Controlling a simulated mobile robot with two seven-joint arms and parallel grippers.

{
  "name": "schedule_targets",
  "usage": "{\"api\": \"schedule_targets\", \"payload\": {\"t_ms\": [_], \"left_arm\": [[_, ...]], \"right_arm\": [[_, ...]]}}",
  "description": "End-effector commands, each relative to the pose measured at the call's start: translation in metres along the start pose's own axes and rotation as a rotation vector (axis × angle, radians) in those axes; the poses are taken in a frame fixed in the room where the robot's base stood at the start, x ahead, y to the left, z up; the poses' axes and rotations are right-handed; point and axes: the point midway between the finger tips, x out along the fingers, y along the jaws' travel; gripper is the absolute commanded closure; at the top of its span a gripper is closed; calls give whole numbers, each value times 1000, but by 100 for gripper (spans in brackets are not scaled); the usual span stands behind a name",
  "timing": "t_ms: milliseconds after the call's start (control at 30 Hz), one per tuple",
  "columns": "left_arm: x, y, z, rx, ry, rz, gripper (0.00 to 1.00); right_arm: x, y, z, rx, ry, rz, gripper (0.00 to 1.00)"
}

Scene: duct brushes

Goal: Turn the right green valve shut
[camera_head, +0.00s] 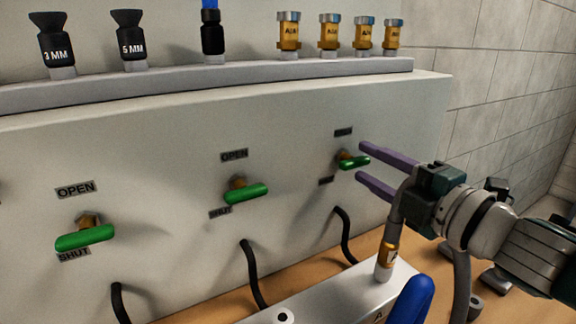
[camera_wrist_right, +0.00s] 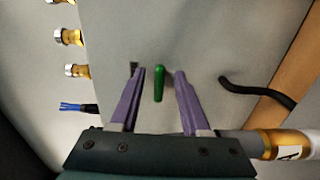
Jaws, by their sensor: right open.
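The right green valve (camera_head: 354,162) sits on the pale panel between an upper label (camera_head: 343,132) and a lower label (camera_head: 326,181), both too small to read surely. Its handle lies roughly sideways in the head view. My right gripper (camera_head: 360,160) is open, its two purple fingers above and below the handle's end. In the right wrist view the green handle (camera_wrist_right: 159,84) stands between the fingertips of the gripper (camera_wrist_right: 160,72), with a gap on each side. Whether the tips reach past the handle is hard to tell. My left gripper is not in view.
Two more green valves, a middle one (camera_head: 246,191) and a left one (camera_head: 86,236), are on the panel. Black hoses (camera_head: 345,236) come out below. A ledge (camera_head: 240,72) above bears black and brass fittings. A brass-collared piece (camera_head: 387,256) stands close below my right gripper.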

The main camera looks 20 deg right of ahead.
Motion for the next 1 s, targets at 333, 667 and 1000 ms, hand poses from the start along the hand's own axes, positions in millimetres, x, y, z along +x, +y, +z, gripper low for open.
{"api": "schedule_targets", "payload": {"t_ms": [333,667,1000], "left_arm": [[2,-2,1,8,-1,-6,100],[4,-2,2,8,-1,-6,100],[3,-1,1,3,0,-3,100]], "right_arm": [[-63,-2,0,2,0,-4,54],[-90,0,0,1,0,0,54],[-90,0,0,1,0,0,54]]}}
